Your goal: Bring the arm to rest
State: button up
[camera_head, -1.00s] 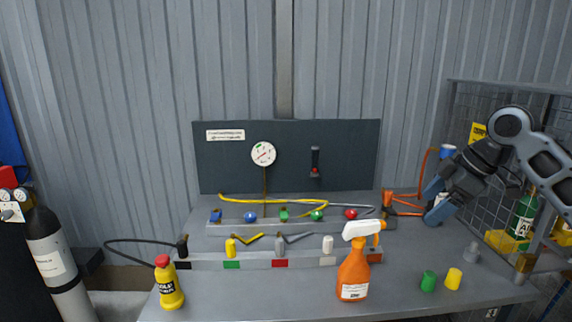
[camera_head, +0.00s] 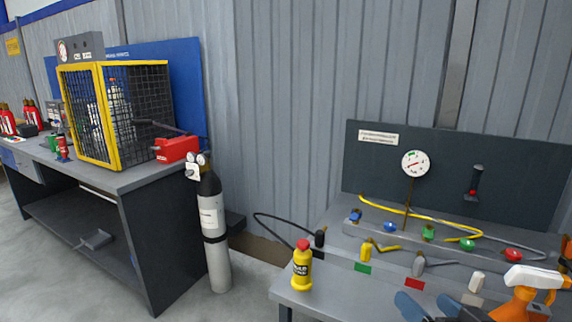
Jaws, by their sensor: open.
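The yellow bottle with a red cap (camera_head: 301,268) stands farther left on the bench. The rest of my arm is mostly out of view below.
The grey bench (camera_head: 290,293) carries a dark gauge panel (camera_head: 370,180) and rails with coloured fittings. A grey cylinder (camera_head: 213,235) stands left of it. A dark workbench (camera_head: 150,185) with a yellow-framed mesh cage (camera_head: 98,115) stands farther left. Open floor lies at lower left.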

jog(key=s+a+f+m+h, duration=0.1)
jog(key=s+a+f, duration=0.15)
jog(key=s, duration=0.45)
jog(key=s+a+f+m+h, duration=0.1)
jog(key=s+a+f, duration=0.15)
jog(key=s, duration=0.45)
jog(key=s+a+f+m+h, duration=0.1)
jog(key=s+f, duration=0.2)
jog(key=s, duration=0.4)
jog(key=s+d+r+n, duration=0.1)
jog(key=s+r+n, duration=0.1)
jog(key=s, duration=0.6)
jog(key=s+d+r+n, duration=0.1)
jog(key=s+r, duration=0.3)
jog(key=s, duration=0.5)
jog(key=shift+s+d+n+g+y, duration=0.3)
jog(key=shift+d+n, duration=0.1)
jog(key=shift+n, duration=0.3)
